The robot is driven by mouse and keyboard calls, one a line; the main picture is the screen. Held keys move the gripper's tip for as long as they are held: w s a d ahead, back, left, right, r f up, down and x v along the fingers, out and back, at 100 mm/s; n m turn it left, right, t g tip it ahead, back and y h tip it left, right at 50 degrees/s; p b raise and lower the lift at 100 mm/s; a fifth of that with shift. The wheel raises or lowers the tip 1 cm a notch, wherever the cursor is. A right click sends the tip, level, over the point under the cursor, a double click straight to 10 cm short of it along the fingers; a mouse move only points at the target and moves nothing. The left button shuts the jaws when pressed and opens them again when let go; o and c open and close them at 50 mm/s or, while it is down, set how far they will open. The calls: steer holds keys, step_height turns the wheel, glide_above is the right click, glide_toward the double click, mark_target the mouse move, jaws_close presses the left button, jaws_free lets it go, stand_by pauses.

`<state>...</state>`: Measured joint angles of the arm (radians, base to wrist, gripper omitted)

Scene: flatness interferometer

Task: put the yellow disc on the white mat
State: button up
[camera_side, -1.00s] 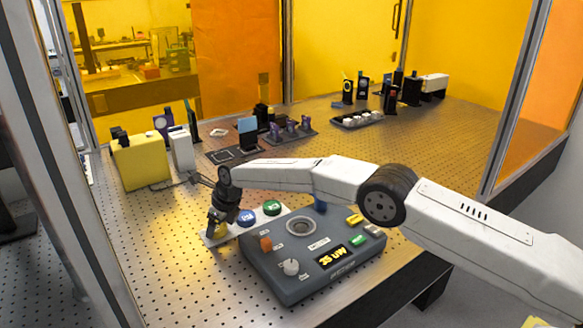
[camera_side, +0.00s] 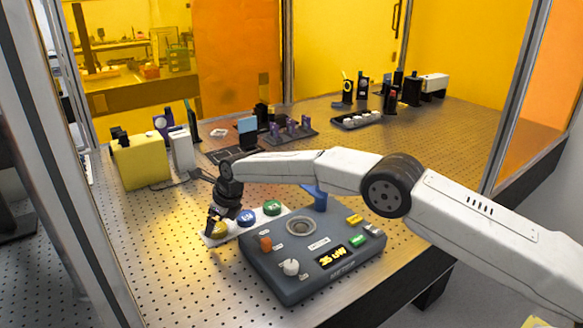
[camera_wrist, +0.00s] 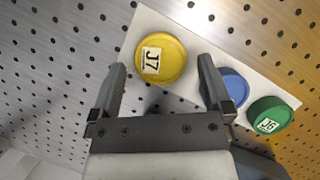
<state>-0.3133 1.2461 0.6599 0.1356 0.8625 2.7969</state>
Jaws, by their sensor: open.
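The yellow disc (camera_side: 220,231), labelled J7, lies flat on the near left end of a white mat (camera_wrist: 208,32). It shows clearly in the wrist view (camera_wrist: 172,58). A blue disc (camera_side: 247,217) and a green disc (camera_side: 272,207) lie in a row with it on the same white mat (camera_side: 237,230). My gripper (camera_side: 213,221) is open and empty, just above the yellow disc. In the wrist view, the fingertips (camera_wrist: 162,62) appear on either side of the yellow disc, with gaps to it.
A grey control box (camera_side: 315,255) with knobs, a round socket and a lit display stands right beside the mat. A yellow block (camera_side: 141,163) and a white block (camera_side: 181,150) stand behind, at left. The perforated table (camera_side: 185,265) is clear to the left and front.

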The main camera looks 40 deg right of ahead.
steer(key=v, duration=1)
steer(key=shift+s+r, duration=0.15)
steer(key=shift+r, duration=0.1)
steer(key=shift+d, duration=0.15)
stand_by(0.4)
